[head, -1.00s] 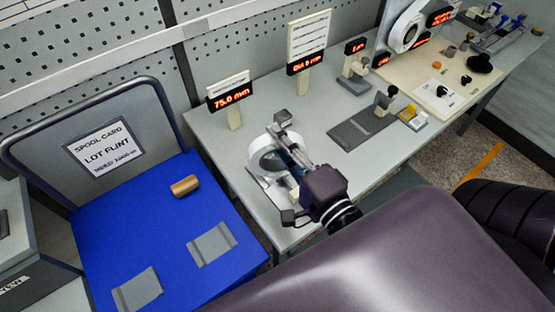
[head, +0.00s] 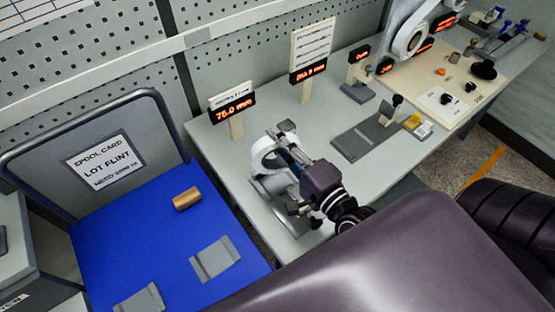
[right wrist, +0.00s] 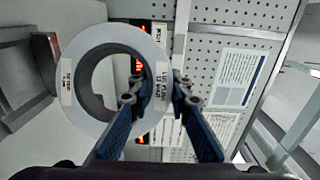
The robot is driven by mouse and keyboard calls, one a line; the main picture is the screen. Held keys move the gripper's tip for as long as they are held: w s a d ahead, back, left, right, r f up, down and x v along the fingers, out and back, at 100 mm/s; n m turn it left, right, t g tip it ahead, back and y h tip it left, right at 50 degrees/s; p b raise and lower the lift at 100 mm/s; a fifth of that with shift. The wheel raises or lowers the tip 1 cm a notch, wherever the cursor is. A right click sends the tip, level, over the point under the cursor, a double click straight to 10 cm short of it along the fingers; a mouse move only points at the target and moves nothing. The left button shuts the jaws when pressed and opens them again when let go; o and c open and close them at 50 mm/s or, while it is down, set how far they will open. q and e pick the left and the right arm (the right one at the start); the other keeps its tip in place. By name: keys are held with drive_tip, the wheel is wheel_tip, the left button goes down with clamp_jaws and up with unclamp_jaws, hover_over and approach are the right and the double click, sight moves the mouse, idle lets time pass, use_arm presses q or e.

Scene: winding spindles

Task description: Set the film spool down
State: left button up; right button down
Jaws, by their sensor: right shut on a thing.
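My left gripper is not in view.
Behind the spool stand a lit readout (head: 235,107) and a taller sign (head: 310,60). Left is a blue-topped cart (head: 130,232) with a copper-coloured cylinder (head: 187,199), grey plates and a spool card (head: 103,162). A grey fixture (head: 368,137) lies to the right.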

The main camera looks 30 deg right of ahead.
sight(277, 164)
wheel_tip(277, 164, down, 2)
drive_tip(key=shift+f, duration=0.2)
wheel_tip(277, 164, down, 4)
drive_tip(key=shift+r, duration=0.1)
drive_tip(key=shift+f, duration=0.2)
drive_tip(key=shift+f+b, duration=0.15)
drive_tip(key=shift+b, duration=0.15)
drive_tip(key=c, duration=1.8)
unclamp_jaws()
